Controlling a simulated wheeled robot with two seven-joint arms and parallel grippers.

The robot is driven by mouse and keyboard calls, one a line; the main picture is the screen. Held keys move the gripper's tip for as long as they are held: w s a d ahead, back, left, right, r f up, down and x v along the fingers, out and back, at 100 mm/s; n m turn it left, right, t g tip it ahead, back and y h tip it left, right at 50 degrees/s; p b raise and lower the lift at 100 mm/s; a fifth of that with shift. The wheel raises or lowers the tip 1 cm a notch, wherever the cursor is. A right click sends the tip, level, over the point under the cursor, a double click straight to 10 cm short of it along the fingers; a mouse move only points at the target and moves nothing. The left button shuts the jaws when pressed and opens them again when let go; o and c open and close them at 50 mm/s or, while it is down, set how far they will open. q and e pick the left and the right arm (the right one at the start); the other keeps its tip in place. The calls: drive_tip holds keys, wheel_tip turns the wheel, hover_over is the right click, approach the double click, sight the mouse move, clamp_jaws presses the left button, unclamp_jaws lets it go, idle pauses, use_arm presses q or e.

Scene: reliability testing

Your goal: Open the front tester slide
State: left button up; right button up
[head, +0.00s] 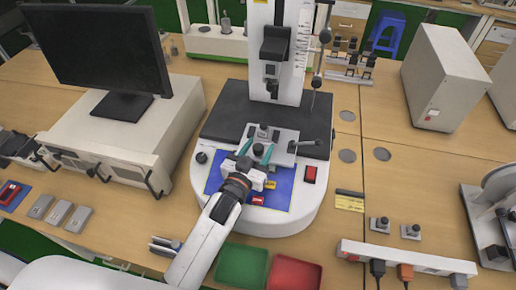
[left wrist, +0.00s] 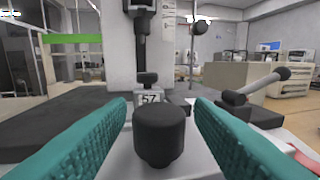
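The tester (head: 290,60) is a tall white column on a rounded white base with a dark top plate and a blue front panel. Its front slide (head: 287,156) is a light metal block on the base, with a lever to the right. My left gripper (head: 259,154) reaches over the blue panel to the slide's front. In the left wrist view its teal fingers (left wrist: 160,115) are open, one on each side of a black knob (left wrist: 160,135), with gaps visible on both sides. A second, smaller black knob (left wrist: 147,78) stands behind it. My right gripper is not in view.
A monitor (head: 100,50) on a white unit (head: 115,135) stands left. Green (head: 242,264) and red (head: 293,273) trays lie at the front edge. A power strip (head: 405,257) is at front right.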

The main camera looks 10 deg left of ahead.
use_arm(q)
drive_tip(key=shift+s+a+f, duration=0.1)
drive_tip(key=shift+s+f, duration=0.05)
drive_tip(key=shift+s, duration=0.3)
drive_tip(key=s+b, duration=0.1)
drive_tip(key=s, duration=0.2)
drive_tip(key=s+a+b, duration=0.1)
drive_tip(key=s, duration=0.2)
drive_tip(key=s+a+b, duration=0.1)
drive_tip(key=s, duration=0.2)
drive_tip(key=shift+s, duration=1)
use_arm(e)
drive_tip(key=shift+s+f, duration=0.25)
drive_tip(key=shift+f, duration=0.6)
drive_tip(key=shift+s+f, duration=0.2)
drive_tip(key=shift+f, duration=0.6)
